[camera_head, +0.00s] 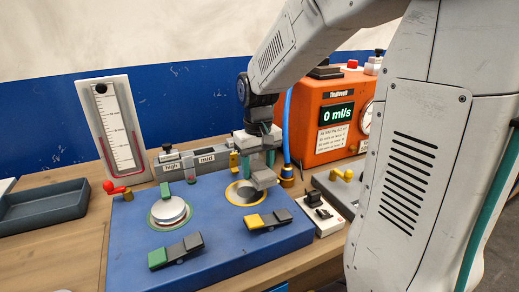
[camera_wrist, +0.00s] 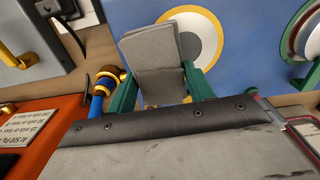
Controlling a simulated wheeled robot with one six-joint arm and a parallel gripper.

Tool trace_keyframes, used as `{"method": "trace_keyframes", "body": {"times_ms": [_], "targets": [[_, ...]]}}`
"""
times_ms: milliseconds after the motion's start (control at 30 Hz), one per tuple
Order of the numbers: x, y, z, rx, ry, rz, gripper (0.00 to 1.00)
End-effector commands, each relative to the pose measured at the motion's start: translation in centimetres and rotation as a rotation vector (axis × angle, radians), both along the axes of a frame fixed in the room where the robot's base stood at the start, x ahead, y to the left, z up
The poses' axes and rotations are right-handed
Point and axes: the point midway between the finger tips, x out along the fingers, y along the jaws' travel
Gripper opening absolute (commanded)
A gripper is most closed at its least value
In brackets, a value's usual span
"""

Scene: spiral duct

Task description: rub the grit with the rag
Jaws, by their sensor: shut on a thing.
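My gripper (camera_head: 258,160) is shut on a grey folded rag (camera_head: 263,180). In the wrist view the rag (camera_wrist: 155,50) is between the green fingers of my gripper (camera_wrist: 160,84) and sticks out past them. The rag is over or close beside the yellow-ringed port (camera_head: 232,192) on the blue board (camera_head: 125,250). In the wrist view it covers part of that port (camera_wrist: 213,35). I cannot tell whether the rag touches the board. No grit can be made out; the rag and gripper hide part of the port.
A green-ringed port with a pale round cap (camera_head: 170,211) is to the left. Yellow (camera_head: 268,221) and green (camera_head: 176,251) clamps lie in front. An orange meter reading 0 ml/s (camera_head: 320,140) stands behind right. A manometer (camera_head: 114,130) and a grey tray (camera_head: 42,205) are left.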

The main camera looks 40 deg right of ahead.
Motion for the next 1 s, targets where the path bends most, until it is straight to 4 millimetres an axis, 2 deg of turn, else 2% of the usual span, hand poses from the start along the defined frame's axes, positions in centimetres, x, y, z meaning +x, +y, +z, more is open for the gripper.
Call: {"method": "trace_keyframes", "body": {"times_ms": [500,1000], "targets": [[0.1,0.3,4.6,0.000,-0.003,0.004,0.31],[0.1,0.3,5.0,0.000,-0.001,0.004,0.31]]}}
